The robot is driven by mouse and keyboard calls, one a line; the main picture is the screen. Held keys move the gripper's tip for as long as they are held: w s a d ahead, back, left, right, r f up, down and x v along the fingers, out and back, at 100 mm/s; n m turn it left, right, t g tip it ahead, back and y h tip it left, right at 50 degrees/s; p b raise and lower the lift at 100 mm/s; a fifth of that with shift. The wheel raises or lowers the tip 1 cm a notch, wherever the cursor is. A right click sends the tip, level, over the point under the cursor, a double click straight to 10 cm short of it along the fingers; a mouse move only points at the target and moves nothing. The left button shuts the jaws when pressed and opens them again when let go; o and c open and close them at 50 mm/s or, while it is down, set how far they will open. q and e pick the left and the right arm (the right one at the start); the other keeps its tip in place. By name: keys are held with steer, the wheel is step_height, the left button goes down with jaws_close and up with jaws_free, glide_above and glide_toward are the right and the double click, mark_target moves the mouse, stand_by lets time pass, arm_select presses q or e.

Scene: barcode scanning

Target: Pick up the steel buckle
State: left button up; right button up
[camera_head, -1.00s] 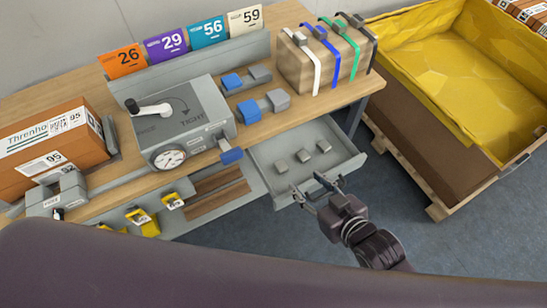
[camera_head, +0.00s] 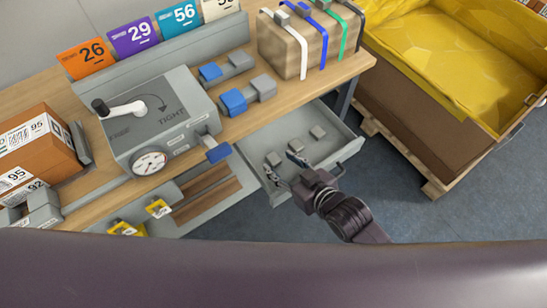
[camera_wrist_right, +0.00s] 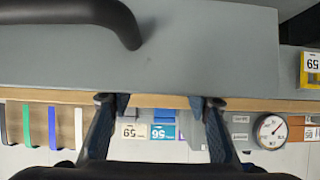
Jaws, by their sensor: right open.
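My left gripper is not in view.
The drawer sits under the wooden bench top (camera_head: 315,87). On the bench stand a grey tensioning machine with a dial (camera_head: 165,125) and a strapped box (camera_head: 290,50). A yellow-lined crate (camera_head: 440,65) stands at the right. Bare floor (camera_head: 385,200) lies before the drawer.

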mark_target(274, 159)
steer(key=shift+x, duration=1.5)
jaws_close()
